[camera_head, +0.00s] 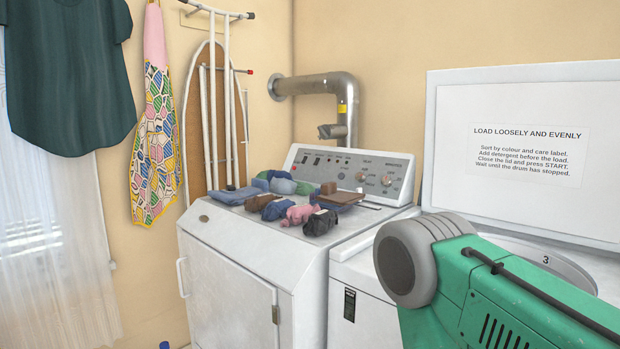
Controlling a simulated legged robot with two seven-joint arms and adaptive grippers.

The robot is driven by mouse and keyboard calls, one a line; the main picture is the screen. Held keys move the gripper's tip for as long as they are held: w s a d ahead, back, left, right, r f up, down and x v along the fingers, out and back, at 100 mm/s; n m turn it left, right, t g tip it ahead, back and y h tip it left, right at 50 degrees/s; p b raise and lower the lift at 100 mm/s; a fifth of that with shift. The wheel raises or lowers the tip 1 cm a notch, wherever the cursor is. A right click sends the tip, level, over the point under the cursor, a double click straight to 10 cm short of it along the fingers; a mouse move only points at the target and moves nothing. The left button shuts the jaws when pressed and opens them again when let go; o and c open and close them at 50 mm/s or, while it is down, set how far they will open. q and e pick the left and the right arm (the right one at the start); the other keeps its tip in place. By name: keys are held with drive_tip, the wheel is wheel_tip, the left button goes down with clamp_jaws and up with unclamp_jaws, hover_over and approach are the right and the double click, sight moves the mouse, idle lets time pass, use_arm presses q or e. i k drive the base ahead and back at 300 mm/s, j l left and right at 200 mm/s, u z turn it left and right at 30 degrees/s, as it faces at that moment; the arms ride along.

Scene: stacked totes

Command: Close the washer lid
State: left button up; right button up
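The washer (372,322) is the white machine at the lower right. Its white lid (450,185) stands raised and upright at the back, with a printed loading notice on its face. The lid's right side runs out of the picture. Below the lid, part of the round drum opening (575,268) shows, with a "3" on its rim. A green and grey arm part of mine comes in from the lower right and hides much of the washer's top and front. Neither of my grippers is in view.
A white dryer (235,270) with a control panel (350,172) stands left of the washer. Folded and rolled clothes (298,213) lie on its top. A metal duct (345,92) rises behind it. An ironing board (205,135) and garments hang on the left wall.

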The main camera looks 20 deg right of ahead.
sight(533, 149)
drive_tip(key=l+z, duration=0.1)
drive_tip(key=z, duration=0.35)
drive_tip(key=i+l+z, duration=0.1)
drive_tip(key=z, duration=0.35)
